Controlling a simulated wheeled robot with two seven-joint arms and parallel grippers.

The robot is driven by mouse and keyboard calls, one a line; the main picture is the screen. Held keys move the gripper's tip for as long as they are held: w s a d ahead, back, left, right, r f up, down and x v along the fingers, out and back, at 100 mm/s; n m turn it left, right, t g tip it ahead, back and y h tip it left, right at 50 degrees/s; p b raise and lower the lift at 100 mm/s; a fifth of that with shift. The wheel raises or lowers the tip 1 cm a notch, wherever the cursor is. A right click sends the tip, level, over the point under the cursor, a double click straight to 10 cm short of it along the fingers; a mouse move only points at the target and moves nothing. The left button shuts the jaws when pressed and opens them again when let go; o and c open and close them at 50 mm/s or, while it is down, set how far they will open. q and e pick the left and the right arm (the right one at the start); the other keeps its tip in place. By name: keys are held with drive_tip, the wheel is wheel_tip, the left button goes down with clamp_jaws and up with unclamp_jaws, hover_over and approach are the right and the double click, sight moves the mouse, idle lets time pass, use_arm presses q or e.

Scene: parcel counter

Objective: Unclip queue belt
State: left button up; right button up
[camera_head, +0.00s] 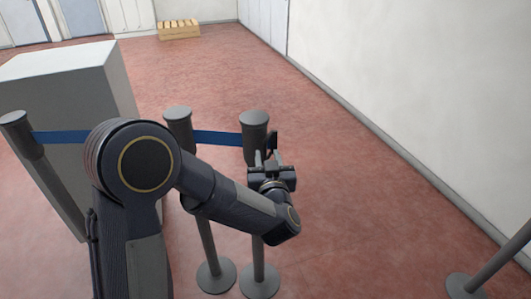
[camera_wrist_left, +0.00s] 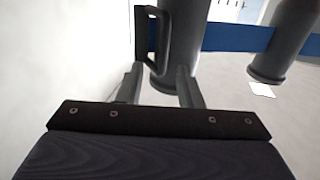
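A blue belt (camera_head: 218,138) runs between a middle grey post (camera_head: 178,116) and a right grey post (camera_head: 254,122). A dark loop-shaped handle (camera_head: 272,142) sits at the right side of the right post's head. In the left wrist view the handle (camera_wrist_left: 166,40) stands in front of the post, and the belt (camera_wrist_left: 232,38) shows to the right. My left gripper (camera_head: 266,160) is close to the handle. Its fingers (camera_wrist_left: 160,88) are spread, with the handle's lower end beyond or between them; contact cannot be told. My right gripper is not in view.
Another blue belt (camera_head: 62,137) runs from a left post (camera_head: 15,120), partly behind my left arm. A grey block (camera_head: 65,85) stands at left. A wooden crate (camera_head: 178,29) is at the back. A further post (camera_head: 492,266) stands at lower right.

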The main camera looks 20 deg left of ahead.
use_arm(q)
drive_tip(key=shift+x, duration=1.2)
clamp_jaws()
